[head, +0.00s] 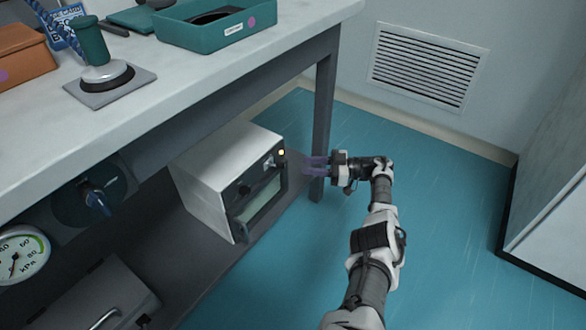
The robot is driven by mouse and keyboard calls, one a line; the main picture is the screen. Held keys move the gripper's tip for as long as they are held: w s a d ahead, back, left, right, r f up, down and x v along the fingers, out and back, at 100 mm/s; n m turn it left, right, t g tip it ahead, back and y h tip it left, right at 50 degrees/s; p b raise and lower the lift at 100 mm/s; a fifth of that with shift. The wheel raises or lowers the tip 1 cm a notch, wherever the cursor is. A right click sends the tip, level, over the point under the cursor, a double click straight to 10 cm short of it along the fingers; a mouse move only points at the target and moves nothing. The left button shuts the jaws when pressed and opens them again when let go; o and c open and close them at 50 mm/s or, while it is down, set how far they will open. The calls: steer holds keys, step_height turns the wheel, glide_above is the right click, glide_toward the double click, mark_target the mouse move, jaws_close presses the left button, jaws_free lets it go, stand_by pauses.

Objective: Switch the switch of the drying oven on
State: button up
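The drying oven (215,165) is a white box with a dark front and a window, on the shelf under the bench. Its front faces right, towards my gripper. A small switch (269,163) sits at the upper part of the front, and a small yellow light (281,153) glows beside it. The switch is too small to tell its position. My gripper (308,165) is just right of the oven's upper front, level with the switch, and appears apart from it. Its two purplish fingers point left at the oven with a gap between them and nothing held.
A dark bench leg (325,115) stands right behind my gripper. The bench top (290,25) overhangs the oven and holds a green tray (215,38) and other items. A pressure gauge (20,253) and a grey case (90,300) are at lower left. The blue floor (450,190) on the right is clear.

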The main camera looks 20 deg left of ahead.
steer(key=d+b, duration=0.1)
steer(key=d, duration=0.1)
steer(key=w+d+b, duration=0.1)
steer(key=d, duration=0.1)
steer(key=shift+d, duration=0.4)
